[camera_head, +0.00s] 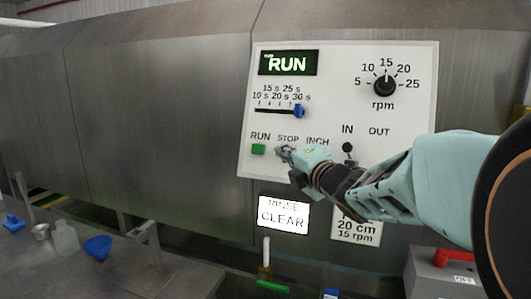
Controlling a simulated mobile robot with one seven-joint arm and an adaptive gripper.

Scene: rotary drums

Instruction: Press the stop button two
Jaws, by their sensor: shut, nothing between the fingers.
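A white control panel (345,75) is fixed to the steel drum housing. It has a green RUN button (258,149) at its lower left and a STOP label (288,138) to the right of it. My gripper (281,152) is shut and empty, with its tip just under the STOP label. It covers the place where the stop button would show, so the button is hidden. I cannot tell whether the tip touches it. The INCH label (317,141) is just above my gripper.
A lever (347,150) by IN/OUT is close above my arm. A slider (299,110) and an rpm knob (385,86) are higher up. A RINSE CLEAR sign (283,215) hangs below. A bench at lower left holds a blue funnel (98,247) and bottle (66,238).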

